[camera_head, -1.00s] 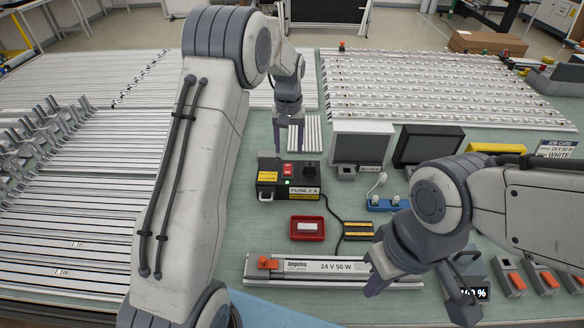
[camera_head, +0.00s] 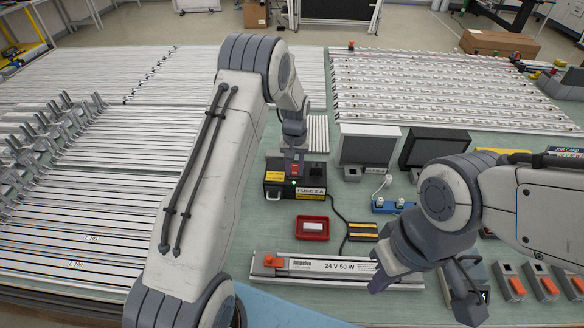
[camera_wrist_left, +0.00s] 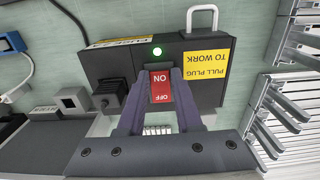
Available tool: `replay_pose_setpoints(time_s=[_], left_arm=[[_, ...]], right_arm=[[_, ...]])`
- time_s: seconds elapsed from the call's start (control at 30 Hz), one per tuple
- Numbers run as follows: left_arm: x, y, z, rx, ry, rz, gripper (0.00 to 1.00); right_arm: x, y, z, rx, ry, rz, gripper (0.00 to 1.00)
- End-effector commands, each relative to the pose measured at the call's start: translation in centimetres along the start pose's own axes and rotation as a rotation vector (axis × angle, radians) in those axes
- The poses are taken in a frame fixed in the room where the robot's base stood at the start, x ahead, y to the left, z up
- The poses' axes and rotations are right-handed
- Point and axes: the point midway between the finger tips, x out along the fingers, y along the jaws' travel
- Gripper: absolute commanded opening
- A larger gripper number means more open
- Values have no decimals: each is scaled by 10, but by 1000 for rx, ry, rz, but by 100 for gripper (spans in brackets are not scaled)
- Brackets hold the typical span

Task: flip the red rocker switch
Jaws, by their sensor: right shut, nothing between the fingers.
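The red rocker switch (camera_wrist_left: 162,88), marked ON and OFF, is set in the top of a black power box (camera_wrist_left: 110,62). A green lamp (camera_wrist_left: 157,51) beside it is lit. The box also shows in the head view (camera_head: 275,190). My left gripper (camera_wrist_left: 160,76) is low over the box, its fingers apart on either side of the rocker. I cannot tell if they touch it. In the head view my left gripper (camera_head: 294,158) partly hides the rocker. My right gripper (camera_head: 422,288) is shut and empty at the right end of a 24 V 50 W bar.
The bar (camera_head: 330,267) lies in front of the box. A red tray (camera_head: 312,236) sits between them. A black cable runs from the box to a yellow-and-black block (camera_head: 362,232). Two screens (camera_head: 368,147) stand to the right. Aluminium profiles (camera_head: 75,225) cover the left side.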

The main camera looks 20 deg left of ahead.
Motion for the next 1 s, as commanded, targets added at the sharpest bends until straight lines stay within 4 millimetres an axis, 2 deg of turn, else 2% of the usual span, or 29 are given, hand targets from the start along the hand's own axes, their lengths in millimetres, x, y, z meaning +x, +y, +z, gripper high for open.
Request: replay_pose_setpoints(time_s=[0.03, 0.07, 0.33, 0.57, 1.0], left_arm=[[0, 0, 0, 1, 0, -1, 9], [0, 0, 0, 1, 0, -1, 0], [-1, 0, -2, 0, -30, -2, 0], [-1, -1, -7, -1, -171, -2, 0], [1, -1, -14, -1, -385, -2, 0]], right_arm=[[0, 0, 0, 0, 0, 0, 0], [0, 0, 0, 0, 0, 0, 0], [-3, 0, 0, 0, 0, 0, 0], [-7, 0, 0, 0, 0, 0, 0], [11, 1, 1, -1, 0, 0, 0]])
